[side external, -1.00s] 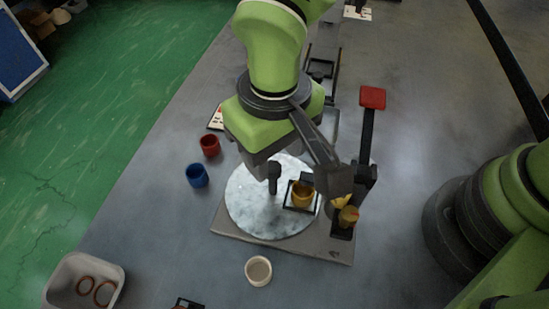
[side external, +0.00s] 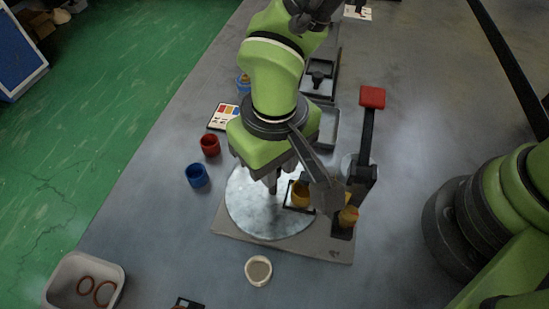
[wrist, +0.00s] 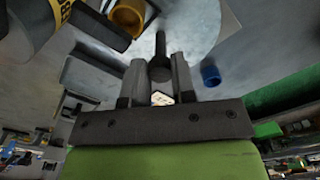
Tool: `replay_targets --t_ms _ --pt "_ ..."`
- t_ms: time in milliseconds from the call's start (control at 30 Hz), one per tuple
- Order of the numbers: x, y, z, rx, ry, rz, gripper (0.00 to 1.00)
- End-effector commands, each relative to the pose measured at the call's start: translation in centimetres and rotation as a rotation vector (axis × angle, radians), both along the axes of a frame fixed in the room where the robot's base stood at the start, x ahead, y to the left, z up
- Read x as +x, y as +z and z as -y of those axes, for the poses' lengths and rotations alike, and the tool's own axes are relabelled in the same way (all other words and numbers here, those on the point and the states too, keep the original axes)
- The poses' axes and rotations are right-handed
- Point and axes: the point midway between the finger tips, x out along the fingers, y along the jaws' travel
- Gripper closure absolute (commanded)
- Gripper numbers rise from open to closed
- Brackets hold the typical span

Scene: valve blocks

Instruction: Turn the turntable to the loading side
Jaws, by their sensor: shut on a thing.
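The turntable (side external: 250,210) is a pale marbled disc on a grey base plate. A black square nest on its right part holds a yellow cup (side external: 301,194), which also shows in the wrist view (wrist: 127,17). A dark upright post (wrist: 160,50) stands on the disc. My gripper (side external: 272,184) is low over the disc, shut on this post, with one finger on each side of it in the wrist view (wrist: 156,75). In the side view my gripper hides most of the post.
A lever press with a red handle (side external: 372,97) stands right of the disc, with a yellow piece (side external: 348,216) at its foot. A red cup (side external: 210,145) and blue cup (side external: 197,175) stand left. A white cup (side external: 258,270) stands in front. A tray (side external: 84,283) holds rings.

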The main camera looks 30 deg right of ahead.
Motion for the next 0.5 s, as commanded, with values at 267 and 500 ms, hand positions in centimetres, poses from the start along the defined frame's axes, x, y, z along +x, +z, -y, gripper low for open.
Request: replay_targets --t_ms 267,500 --pt "0.02 0.05 -0.03 0.000 -0.048 0.001 1.00" --pt "0.04 0.07 -0.09 0.000 -0.146 0.001 1.00"
